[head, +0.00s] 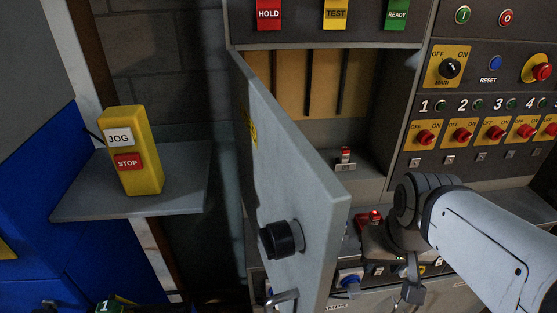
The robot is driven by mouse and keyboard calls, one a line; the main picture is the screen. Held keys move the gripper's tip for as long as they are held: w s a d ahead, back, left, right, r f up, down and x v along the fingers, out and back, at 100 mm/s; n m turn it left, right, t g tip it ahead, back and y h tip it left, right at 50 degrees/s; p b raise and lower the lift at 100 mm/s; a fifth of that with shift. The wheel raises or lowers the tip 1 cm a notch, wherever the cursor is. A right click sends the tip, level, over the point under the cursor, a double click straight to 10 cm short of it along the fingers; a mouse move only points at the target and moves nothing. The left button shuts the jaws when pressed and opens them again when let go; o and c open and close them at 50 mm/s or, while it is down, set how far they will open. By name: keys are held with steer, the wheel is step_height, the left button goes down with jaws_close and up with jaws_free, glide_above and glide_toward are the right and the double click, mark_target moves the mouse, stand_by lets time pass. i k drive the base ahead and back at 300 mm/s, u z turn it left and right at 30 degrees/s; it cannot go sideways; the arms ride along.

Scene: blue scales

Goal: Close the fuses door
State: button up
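The fuses door (290,165) is a grey metal panel that stands wide open, hinged at its left side and swung out toward me. A black round knob (283,240) sticks out from its face, with a metal loop handle (282,299) below. The open fuse compartment (330,85) shows a tan back with dark vertical bars. My gripper (412,285) is at the lower right, to the right of the door's free edge and apart from it. Its fingers are small and partly hidden by my arm, so their opening is unclear.
A control panel (480,95) with red switches fills the right side. A small red switch (345,156) sits on the ledge below the compartment. A yellow JOG/STOP box (132,150) stands on a grey shelf (185,180) at left. There is open space between shelf and door.

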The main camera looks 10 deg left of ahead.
mark_target(283, 176)
steer(key=z, duration=0.1)
steer(key=k, duration=1.85)
steer(key=u, duration=0.45)
steer(key=i, duration=1)
steer(key=u, duration=0.2)
steer(key=k, duration=0.1)
steer(key=z, duration=0.1)
